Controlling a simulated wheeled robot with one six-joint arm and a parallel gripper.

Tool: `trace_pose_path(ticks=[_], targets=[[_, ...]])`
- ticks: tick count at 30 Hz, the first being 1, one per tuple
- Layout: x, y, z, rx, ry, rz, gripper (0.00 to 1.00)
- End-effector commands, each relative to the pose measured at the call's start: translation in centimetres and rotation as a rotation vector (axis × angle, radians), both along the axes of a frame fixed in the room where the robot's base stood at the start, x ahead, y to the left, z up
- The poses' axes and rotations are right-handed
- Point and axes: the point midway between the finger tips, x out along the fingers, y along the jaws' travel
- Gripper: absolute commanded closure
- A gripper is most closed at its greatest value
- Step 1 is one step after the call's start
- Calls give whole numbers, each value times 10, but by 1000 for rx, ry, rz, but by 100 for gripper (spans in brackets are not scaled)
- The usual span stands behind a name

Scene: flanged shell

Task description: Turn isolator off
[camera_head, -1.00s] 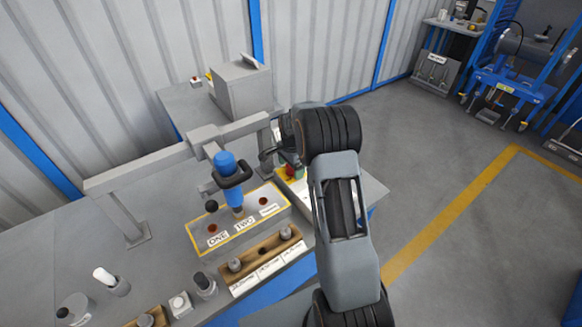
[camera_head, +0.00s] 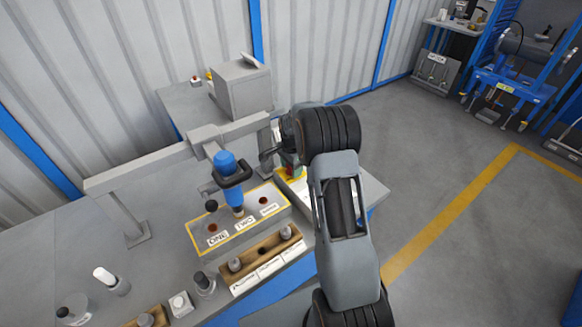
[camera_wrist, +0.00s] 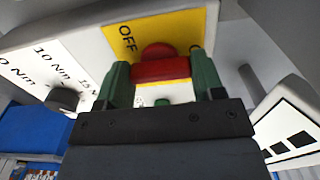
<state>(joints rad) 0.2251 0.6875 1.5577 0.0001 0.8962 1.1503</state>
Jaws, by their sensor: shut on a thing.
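The isolator's red handle (camera_wrist: 162,68) sits on a yellow plate (camera_wrist: 178,24) in the wrist view. An "OFF" label shows to the upper left of the handle; a second label at the right is mostly hidden by a finger. My gripper (camera_wrist: 163,82) is shut on the red handle, with one green finger at each end. The handle's bar lies roughly level across the picture between the fingers.
A white panel with "10 Nm" marks and a black knob (camera_wrist: 63,98) lies left of the isolator. A blue tool (camera_head: 232,182) hangs over a board labelled "ONE" and "TWO" (camera_head: 200,246). A grey beam (camera_head: 140,172) runs behind it.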

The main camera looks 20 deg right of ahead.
Motion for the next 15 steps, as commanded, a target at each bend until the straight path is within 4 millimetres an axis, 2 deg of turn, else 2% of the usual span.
trace_pose_path(ticks=[8, 15], targets=[[0, 0, 0, 0, 0, 91, 62], [0, 0, 0, -1, -1, 290, 62]])
